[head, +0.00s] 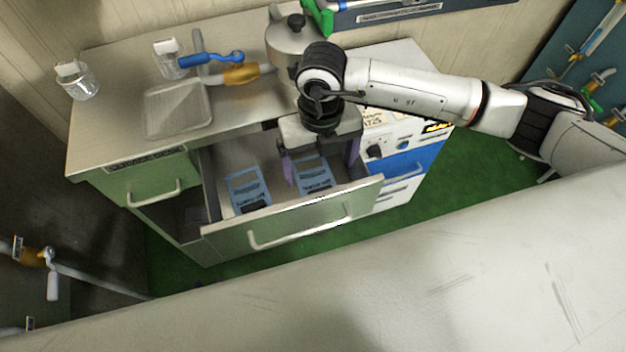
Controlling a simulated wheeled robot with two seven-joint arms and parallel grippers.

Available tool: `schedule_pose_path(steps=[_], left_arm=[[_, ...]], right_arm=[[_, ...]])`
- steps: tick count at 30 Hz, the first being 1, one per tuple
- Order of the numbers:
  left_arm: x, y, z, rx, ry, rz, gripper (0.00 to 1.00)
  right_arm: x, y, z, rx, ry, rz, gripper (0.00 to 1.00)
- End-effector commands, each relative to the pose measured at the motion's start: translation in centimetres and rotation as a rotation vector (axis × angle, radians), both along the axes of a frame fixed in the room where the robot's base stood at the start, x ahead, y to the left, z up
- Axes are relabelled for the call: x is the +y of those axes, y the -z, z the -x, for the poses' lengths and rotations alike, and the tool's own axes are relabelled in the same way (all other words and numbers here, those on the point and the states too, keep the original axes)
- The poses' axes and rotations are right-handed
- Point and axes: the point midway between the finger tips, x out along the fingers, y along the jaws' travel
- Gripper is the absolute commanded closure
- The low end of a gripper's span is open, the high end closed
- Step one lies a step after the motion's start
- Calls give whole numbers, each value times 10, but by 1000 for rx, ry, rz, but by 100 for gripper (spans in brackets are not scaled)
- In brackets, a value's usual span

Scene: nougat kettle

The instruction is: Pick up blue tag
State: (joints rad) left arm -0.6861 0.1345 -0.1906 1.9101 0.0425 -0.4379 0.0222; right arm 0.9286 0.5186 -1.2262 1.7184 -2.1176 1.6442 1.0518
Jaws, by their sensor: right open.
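Two blue tags with dark print lie in the open drawer (225,165). One blue tag (247,188) is in the drawer's left part. The other blue tag (315,180) is further right, below my right gripper. My right gripper (320,168) reaches down into the drawer with its purple fingers apart. In the picture one finger is left of the right tag and one is right of it. I cannot tell how far the fingertips are above the drawer floor. My left gripper is not in view.
The drawer front with its long handle (300,232) stands out from the green cabinet. On the steel top are a metal tray (178,108), glass jars (78,82), a blue-handled valve (215,58) and a kettle (287,38). A blue and white control panel (405,165) is at the right.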

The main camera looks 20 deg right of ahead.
Motion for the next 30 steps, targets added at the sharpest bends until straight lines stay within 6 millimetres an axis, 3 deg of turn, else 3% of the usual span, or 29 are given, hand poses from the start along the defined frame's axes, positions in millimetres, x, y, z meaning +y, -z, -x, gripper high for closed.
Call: schedule_pose_path(steps=[18,27,30], left_arm=[[0,-8,0,-1,-1,1,69],[0,-7,0,-1,-1,1,69],[0,-8,0,-1,-1,1,69]], right_arm=[[-1,73,-1,2,-2,-7,11],[-1,77,-2,0,-3,-6,11],[-1,77,-2,0,-3,-6,28]])
